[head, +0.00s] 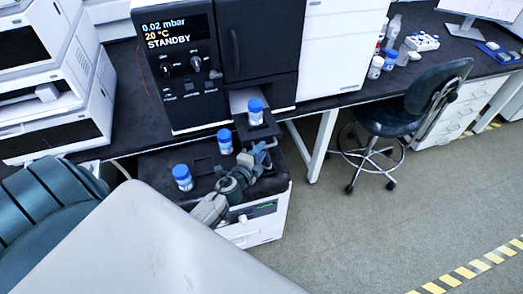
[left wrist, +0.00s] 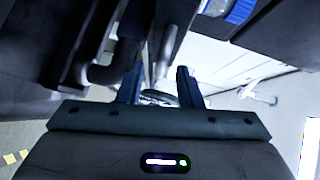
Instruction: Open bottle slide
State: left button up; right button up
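The bottle slide (head: 267,131) extends out from an opening low in the black instrument, and a blue-capped bottle (head: 255,112) stands on it. My left gripper (head: 264,150) is just in front of the slide's front end, above the lower white cabinet. In the left wrist view its two fingers (left wrist: 159,85) are spread apart, with a dark bar-like part and a pale bar beyond them. Whether the fingers straddle or touch a handle is hard to tell. A blue-capped bottle (left wrist: 238,10) shows at the top of that view. My right gripper is not seen.
Two more blue-capped bottles, one (head: 225,141) near the slide and one (head: 182,177) farther left, stand on the cabinet's dark top. The instrument's display (head: 168,34) reads STANDBY. A chair (head: 415,110) stands at the right; the floor between is clear.

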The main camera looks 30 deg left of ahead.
pick_arm(q)
jog(key=s+r+b, duration=0.1)
jog(key=s+b, duration=0.1)
jog(key=s, duration=0.7)
jog(key=shift+s+d+r, duration=0.25)
jog(key=shift+s+d, duration=0.05)
jog(key=shift+d, duration=0.05)
